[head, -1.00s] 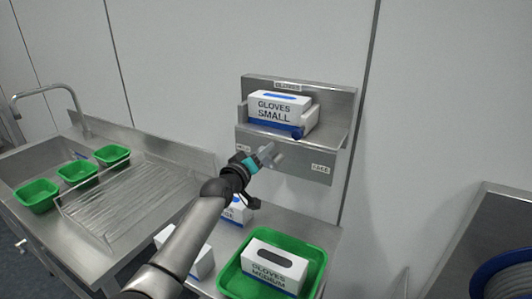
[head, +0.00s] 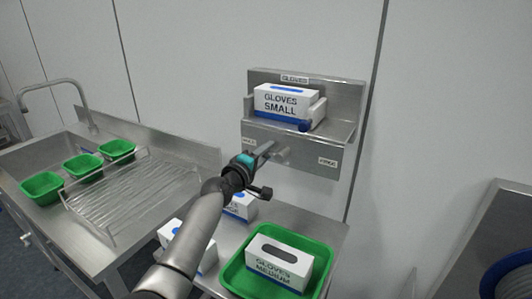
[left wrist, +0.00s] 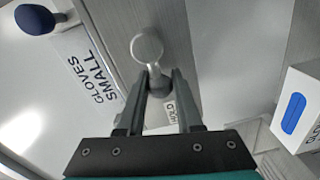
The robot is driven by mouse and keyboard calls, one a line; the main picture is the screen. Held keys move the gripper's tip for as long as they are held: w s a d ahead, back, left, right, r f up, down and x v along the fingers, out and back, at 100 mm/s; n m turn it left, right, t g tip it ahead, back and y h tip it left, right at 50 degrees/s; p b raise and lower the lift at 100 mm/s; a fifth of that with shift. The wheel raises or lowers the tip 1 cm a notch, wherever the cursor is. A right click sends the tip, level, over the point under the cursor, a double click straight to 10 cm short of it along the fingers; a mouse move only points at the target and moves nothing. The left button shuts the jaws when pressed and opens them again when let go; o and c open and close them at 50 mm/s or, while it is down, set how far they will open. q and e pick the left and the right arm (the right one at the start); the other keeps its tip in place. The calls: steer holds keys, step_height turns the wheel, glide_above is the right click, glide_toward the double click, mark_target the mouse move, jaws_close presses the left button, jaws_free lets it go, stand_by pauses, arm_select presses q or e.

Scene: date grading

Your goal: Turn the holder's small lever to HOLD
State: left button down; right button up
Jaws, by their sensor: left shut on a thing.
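The holder (head: 352,126) is a steel wall bracket with a GLOVES SMALL box (head: 287,101) on it. A blue knob (head: 305,126) shows at the box's lower right. The small lever (head: 283,155) is on the holder's front plate. In the left wrist view its round hub (left wrist: 147,47) is clear, and its end sits between my fingertips, beside the HOLD label (left wrist: 171,108). My left gripper (head: 266,151) is shut on the lever (left wrist: 157,84); the fingers hide part of it. A second label (head: 327,162) sits at the plate's right. My right gripper is not in view.
Below the holder, a green tray (head: 232,279) holds a GLOVES MEDIUM box (head: 279,262). Two more white boxes (head: 240,207) (head: 206,260) stand beside my left arm. A sink bench with a wire rack (head: 135,190) and green tubs (head: 42,187) is at the left.

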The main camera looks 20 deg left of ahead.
arm_select(q)
steer(key=shift+d+f, duration=0.1)
stand_by(0.4)
steer(key=c, duration=0.6)
jaws_free()
steer(key=shift+s, duration=0.1)
steer(key=shift+s+a+r+p, duration=0.1)
steer(key=shift+s+a+p, duration=0.35)
steer(key=shift+s, duration=2)
steer(key=shift+s+a+r+p, duration=0.1)
steer(key=shift+s+a+p, duration=0.35)
steer(key=shift+s, duration=2.05)
steer(key=shift+s+a+r+p, duration=0.1)
steer(key=shift+s+a+p, duration=0.35)
steer(key=shift+s, duration=2)
steer(key=shift+a, duration=0.15)
